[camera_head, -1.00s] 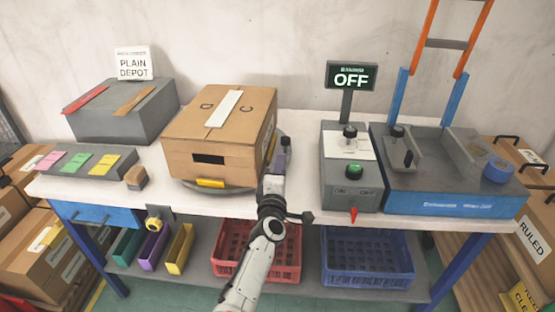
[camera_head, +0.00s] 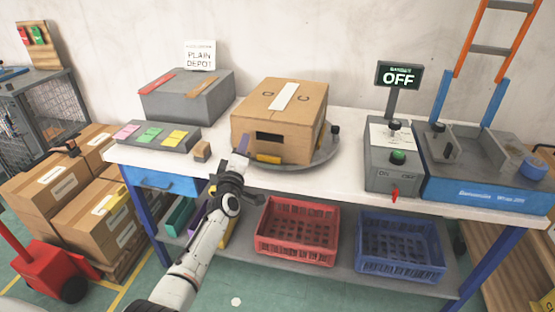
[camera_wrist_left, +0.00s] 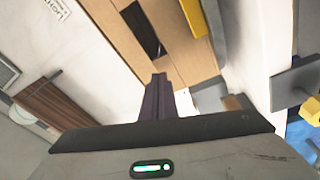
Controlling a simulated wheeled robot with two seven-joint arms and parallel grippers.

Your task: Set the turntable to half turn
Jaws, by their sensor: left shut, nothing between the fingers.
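A cardboard box (camera_head: 277,112) with a dark slot in its front face and a white strip on top sits on the round grey turntable (camera_head: 322,160). A black knob (camera_head: 335,129) stands at the turntable's right rim. My left gripper (camera_head: 241,146) is shut and empty, at the box's front left corner. In the left wrist view its fingers (camera_wrist_left: 156,98) point at the box's cardboard (camera_wrist_left: 165,50); whether they touch it is unclear. My right gripper is out of view.
A small brown block (camera_head: 202,151) and a tray of coloured cards (camera_head: 150,136) lie left on the white table (camera_head: 220,178). Right stand a control box (camera_head: 390,165) with a green button, an OFF sign (camera_head: 398,75) and a blue-grey station (camera_head: 480,185). Crates (camera_head: 297,230) sit below.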

